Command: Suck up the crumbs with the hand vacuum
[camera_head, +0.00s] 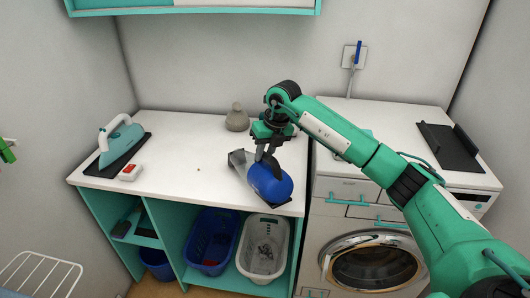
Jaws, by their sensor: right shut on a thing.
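The hand vacuum (269,184) has a rounded blue body and a grey nozzle that points to the back left. It is at the right part of the white counter (180,190). My right gripper (264,156) reaches down from above and is shut on the hand vacuum; the exact grip is partly hidden. Whether the vacuum touches the counter is hard to tell. A tiny dark speck (198,170) lies on the counter left of the nozzle, perhaps a crumb. I make out no other crumbs. My left gripper is not clearly in view.
An iron (121,141) on a dark pad and a small red-and-white box (129,172) stand at the left. A grey-brown vase (237,119) stands at the back. The washing machine (375,262) is at the right. The counter's middle is mostly clear.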

